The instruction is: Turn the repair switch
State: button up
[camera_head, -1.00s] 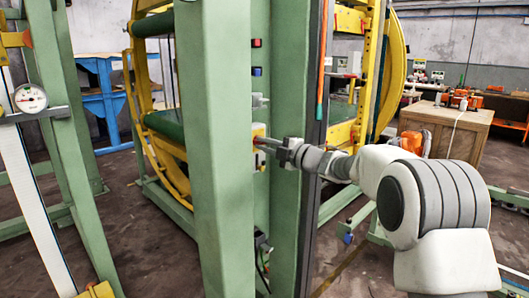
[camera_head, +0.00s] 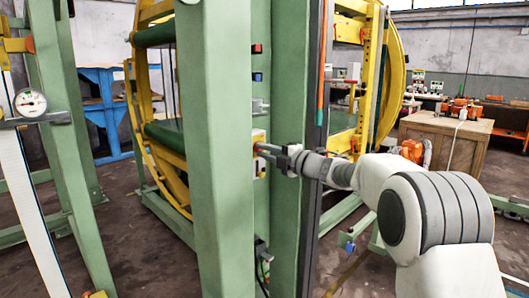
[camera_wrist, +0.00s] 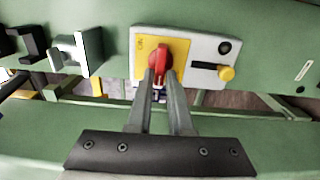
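The repair switch is a red rotary knob (camera_wrist: 159,55) on a yellow square of a pale control panel (camera_wrist: 203,62). In the wrist view the knob stands nearly upright, with its lower end between my fingertips. My gripper (camera_wrist: 160,78) has its fingers close together, one on each side of the knob, and appears shut on it. In the head view the panel (camera_head: 260,137) is mounted on the green frame. My gripper (camera_head: 267,150) reaches it from the right. The fingers hide part of the knob.
A yellow button (camera_wrist: 227,73) and a black round fitting (camera_wrist: 225,47) sit right of the knob. A grey bracket (camera_wrist: 72,50) projects on the left. Green posts (camera_head: 212,150) flank the panel closely. A wooden crate (camera_head: 445,138) stands at the right.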

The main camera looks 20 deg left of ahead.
jog(key=o, duration=0.3)
jog(key=shift+o, duration=0.2)
jog(key=p+v, duration=0.2)
jog(key=v, duration=1.5)
jog(key=shift+s+d, duration=0.15)
jog(key=shift+d, duration=0.05)
